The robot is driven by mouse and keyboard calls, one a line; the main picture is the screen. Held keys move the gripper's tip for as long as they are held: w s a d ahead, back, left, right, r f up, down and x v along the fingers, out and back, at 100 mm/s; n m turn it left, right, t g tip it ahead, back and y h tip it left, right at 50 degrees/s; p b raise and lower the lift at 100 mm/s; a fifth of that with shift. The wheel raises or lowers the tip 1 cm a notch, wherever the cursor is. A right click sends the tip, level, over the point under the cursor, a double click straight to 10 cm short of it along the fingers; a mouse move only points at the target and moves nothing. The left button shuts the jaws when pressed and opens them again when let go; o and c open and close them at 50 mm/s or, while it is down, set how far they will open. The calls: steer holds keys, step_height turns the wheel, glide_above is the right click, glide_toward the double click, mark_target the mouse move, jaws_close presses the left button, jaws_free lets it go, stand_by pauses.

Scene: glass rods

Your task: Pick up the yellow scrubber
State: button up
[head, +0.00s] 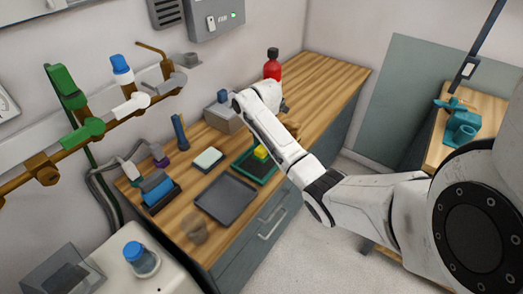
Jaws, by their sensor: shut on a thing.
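A yellow scrubber (261,152) shows as a small bright block at the green-rimmed dark tray (246,167) on the wooden counter. My arm reaches over the counter from the right and folds back down beside it. My gripper (270,148) is at the scrubber, mostly hidden behind my own arm link, and is shut on it. The fingers cannot be made out clearly. Whether the scrubber still touches the tray cannot be told from this view.
A flat grey tray (226,198) lies in front. A white-topped sponge-like block (207,159) and a blue item in a dark holder (158,190) stand to the left. A red bottle (272,65) stands at the back. The counter's back right (325,80) is clear.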

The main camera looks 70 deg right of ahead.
steer(key=s+a+r+p, duration=0.5)
steer(key=s+r+p, duration=0.2)
steer(key=s, duration=0.3)
steer(key=shift+s+a+r+p, duration=0.3)
steer(key=shift+s+r+p, duration=0.05)
steer(key=shift+p, duration=0.05)
steer(key=o, duration=0.5)
steer(key=c, duration=0.4)
